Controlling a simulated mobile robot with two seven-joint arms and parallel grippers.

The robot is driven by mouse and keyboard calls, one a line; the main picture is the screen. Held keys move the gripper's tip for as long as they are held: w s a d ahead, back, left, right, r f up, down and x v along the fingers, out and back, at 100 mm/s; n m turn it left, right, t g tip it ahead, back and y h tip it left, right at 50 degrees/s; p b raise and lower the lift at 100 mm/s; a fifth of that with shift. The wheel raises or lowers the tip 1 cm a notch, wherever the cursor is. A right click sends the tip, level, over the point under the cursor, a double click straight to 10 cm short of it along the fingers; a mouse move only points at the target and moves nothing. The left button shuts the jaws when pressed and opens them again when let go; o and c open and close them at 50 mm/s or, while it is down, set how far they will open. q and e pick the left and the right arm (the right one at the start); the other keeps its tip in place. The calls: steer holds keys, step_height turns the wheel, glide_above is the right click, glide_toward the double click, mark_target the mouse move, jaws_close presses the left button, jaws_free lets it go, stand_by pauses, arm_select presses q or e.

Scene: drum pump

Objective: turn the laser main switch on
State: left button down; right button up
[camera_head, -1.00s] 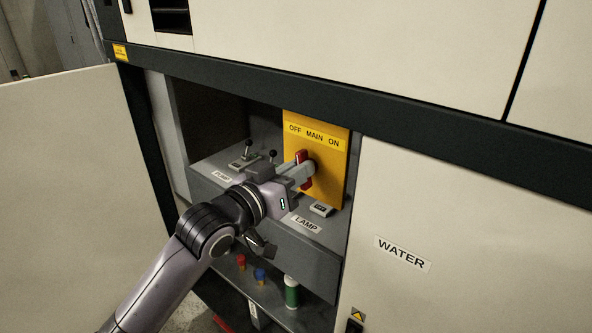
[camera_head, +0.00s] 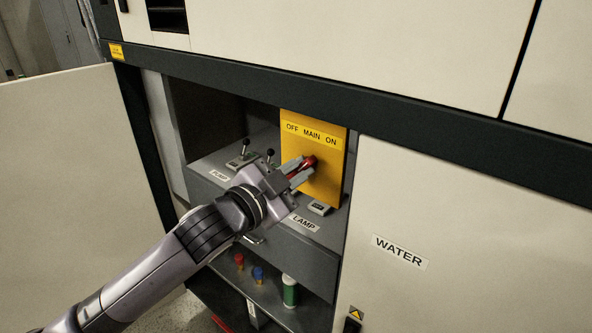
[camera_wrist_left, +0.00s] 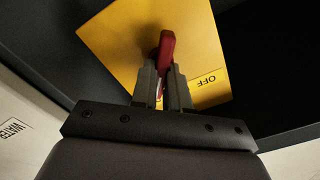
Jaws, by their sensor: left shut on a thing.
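The main switch is a red handle (camera_head: 309,162) on a yellow panel (camera_head: 325,185) labelled OFF, MAIN, ON, inside the open cabinet bay. My left gripper (camera_head: 297,171) is shut on the red handle, with a finger on either side of it. In the left wrist view the red handle (camera_wrist_left: 166,50) stands between the two grey fingers (camera_wrist_left: 162,88), against the yellow panel (camera_wrist_left: 120,35). In the head view the handle is tilted and partly hidden by the fingers. My right gripper is not in view.
Small black-knobbed levers (camera_head: 244,146) stand on the grey shelf left of the panel. A LAMP label (camera_head: 304,222) is on its front edge. A WATER door (camera_head: 450,230) is at right, an open door (camera_head: 80,170) at left.

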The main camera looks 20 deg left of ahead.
arm_select(q)
steer(key=shift+m, duration=0.6)
steer(key=c, duration=1.1)
jaws_free()
steer(key=shift+s, duration=0.15)
steer(key=shift+b+v, duration=0.75)
steer(key=shift+v, duration=2.75)
